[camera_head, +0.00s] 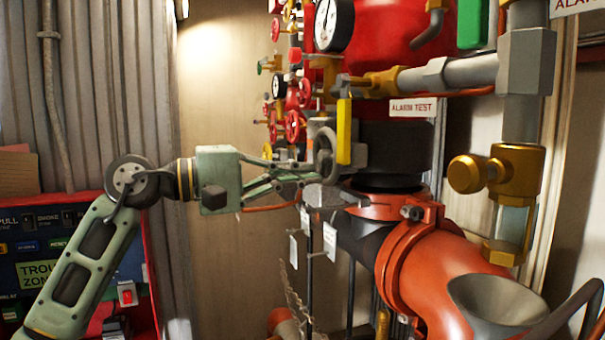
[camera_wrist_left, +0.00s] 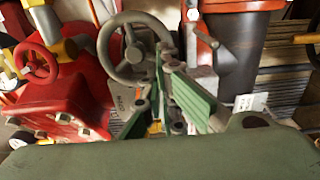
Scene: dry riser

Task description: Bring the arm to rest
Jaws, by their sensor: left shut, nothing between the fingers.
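My left arm (camera_head: 85,250) comes in from the lower left and reaches level toward the riser's pipework. My left gripper (camera_head: 312,180) is shut and empty, with its tips close to a grey handwheel (camera_head: 327,152). I cannot tell whether they touch. In the left wrist view the gripper (camera_wrist_left: 165,70) shows green fingers together, beside and partly in front of the grey handwheel (camera_wrist_left: 107,50). My right gripper is not in view.
A yellow lever (camera_head: 344,130) and a black pipe (camera_head: 390,150) stand just beyond the gripper. A large orange pipe (camera_head: 430,270) fills the lower right. Red valves (camera_head: 293,125) and gauges are behind. A red alarm panel (camera_head: 150,290) stands at left.

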